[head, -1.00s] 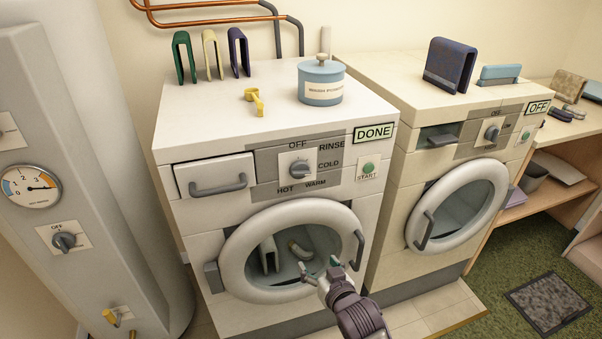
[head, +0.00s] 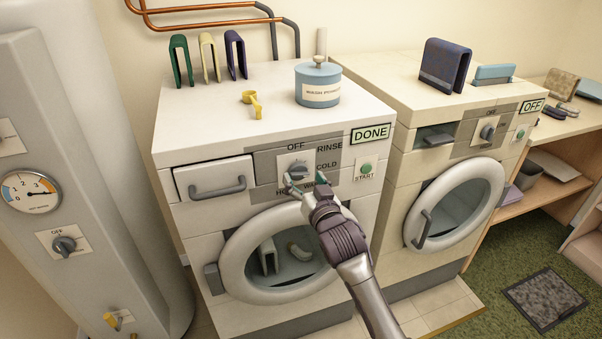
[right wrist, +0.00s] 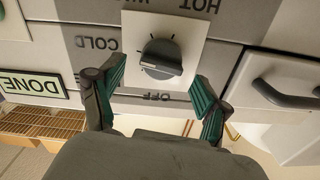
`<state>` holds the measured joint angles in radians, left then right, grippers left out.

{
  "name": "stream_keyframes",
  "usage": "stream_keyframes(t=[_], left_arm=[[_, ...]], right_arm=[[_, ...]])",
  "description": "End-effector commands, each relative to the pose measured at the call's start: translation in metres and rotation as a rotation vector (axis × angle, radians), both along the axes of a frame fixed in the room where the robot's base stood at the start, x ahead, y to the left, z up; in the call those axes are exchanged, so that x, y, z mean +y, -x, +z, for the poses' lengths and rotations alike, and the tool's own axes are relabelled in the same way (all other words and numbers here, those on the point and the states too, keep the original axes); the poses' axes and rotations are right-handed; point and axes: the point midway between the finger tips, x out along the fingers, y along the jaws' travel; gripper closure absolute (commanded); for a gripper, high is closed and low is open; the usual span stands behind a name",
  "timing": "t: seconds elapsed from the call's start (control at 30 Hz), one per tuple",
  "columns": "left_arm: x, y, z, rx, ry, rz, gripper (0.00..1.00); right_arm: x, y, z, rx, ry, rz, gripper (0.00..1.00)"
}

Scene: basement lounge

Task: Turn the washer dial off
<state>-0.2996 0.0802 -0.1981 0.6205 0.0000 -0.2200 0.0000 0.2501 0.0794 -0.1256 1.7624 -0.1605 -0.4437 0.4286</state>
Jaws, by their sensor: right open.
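The washer (head: 200,146) is the white front-loading machine on the left, with a small screen (head: 369,133) reading DONE. Its grey dial (head: 297,172) sits on a white plate amid the labels OFF, RINSE, COLD, WARM and HOT. My right gripper (head: 306,184) is open in front of the dial and covers its lower labels. In the right wrist view, which is upside down, the dial (right wrist: 160,58) lies between and beyond the green-padded fingers (right wrist: 158,85), with no finger visibly touching it. I cannot tell which label it points to. My left gripper is not in view.
A drawer handle (head: 217,188) juts out left of the dial, and a START button (head: 366,168) is to its right. The round door (head: 236,260) is below. A second machine (head: 410,170) reading OFF stands close on the right. A blue canister (head: 318,88) sits on top.

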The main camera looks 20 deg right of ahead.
Motion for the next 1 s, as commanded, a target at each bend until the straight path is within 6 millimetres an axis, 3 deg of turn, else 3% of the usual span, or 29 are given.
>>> stream_keyframes(t=[0.2,0.53,0.9,1.0], left_arm=[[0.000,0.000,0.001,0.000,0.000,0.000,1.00],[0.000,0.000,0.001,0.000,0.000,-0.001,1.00],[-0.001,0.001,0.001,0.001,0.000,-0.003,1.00],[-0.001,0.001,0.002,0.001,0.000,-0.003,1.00]], right_arm=[[0.001,-0.022,0.000,0.000,-0.001,0.000,0.24],[0.001,-0.026,0.000,0.000,-0.001,0.001,0.24],[0.001,-0.025,0.000,0.000,-0.001,0.001,0.82],[0.001,-0.025,0.000,0.000,0.002,0.001,0.82]])
